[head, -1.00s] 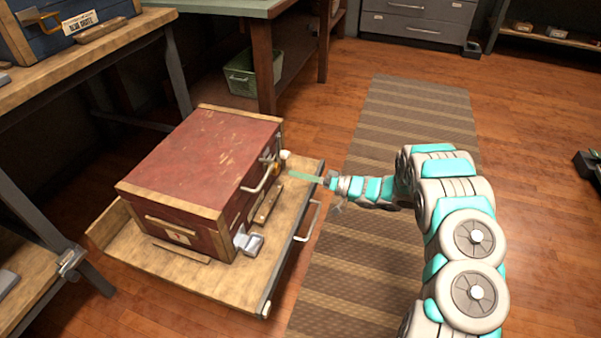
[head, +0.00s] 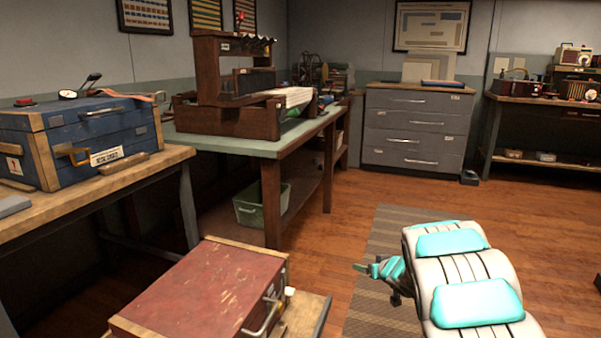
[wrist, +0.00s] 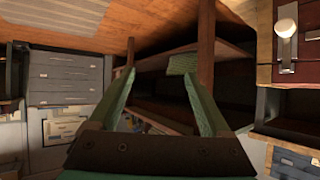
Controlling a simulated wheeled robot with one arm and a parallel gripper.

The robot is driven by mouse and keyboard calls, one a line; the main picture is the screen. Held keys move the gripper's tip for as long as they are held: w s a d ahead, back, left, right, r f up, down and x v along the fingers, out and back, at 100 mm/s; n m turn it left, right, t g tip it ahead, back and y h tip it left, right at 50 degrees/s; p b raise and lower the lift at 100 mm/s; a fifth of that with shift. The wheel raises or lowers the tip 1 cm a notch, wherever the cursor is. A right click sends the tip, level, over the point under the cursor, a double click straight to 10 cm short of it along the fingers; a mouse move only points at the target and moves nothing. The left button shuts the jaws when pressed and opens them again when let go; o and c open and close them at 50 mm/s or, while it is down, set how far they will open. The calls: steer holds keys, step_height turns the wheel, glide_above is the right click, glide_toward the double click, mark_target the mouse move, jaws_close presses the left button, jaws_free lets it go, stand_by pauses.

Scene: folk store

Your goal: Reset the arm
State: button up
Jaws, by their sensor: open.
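My gripper (head: 368,269) is to the right of the red chest in the head view, partly hidden by my own folded arm. In the wrist view my gripper (wrist: 160,74) has its two green fingers spread wide, with nothing between them. The red wooden chest (head: 215,290) sits at the lower left of the head view, its lower part cut off. A corner of the chest (wrist: 262,45) shows at the upper right of the wrist view. My gripper is apart from the chest.
A workbench (head: 165,160) with a blue crate (head: 85,140) stands at the left. A green-topped table (head: 290,150) is behind the chest, with a green bin (head: 262,205) beneath it. Grey drawers (head: 415,130) stand at the back. The floor (head: 540,225) at right is clear.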

steer(key=s+d+r+m+g+h, duration=0.2)
steer(key=s+d+r+h, duration=0.25)
steer(key=s, duration=0.55)
steer(key=s+d+r+m+g+h, duration=0.25)
steer(key=s+d+r, duration=0.2)
steer(key=s, duration=0.55)
steer(key=s+a+g+y, duration=0.1)
steer(key=s+a+g, duration=0.2)
steer(key=s, duration=1)
steer(key=s+a+n+g+y, duration=0.1)
steer(key=s+a+g, duration=0.1)
steer(key=s+a, duration=0.5)
steer(key=s+a+n+g+y, duration=0.1)
steer(key=s+a, duration=0.4)
steer(key=s, duration=1.4)
steer(key=g+y, duration=0.1)
steer(key=g, duration=0.1)
steer(key=shift+a+r+g, duration=0.15)
steer(key=shift+a+g, duration=0.05)
steer(key=shift+g, duration=0.15)
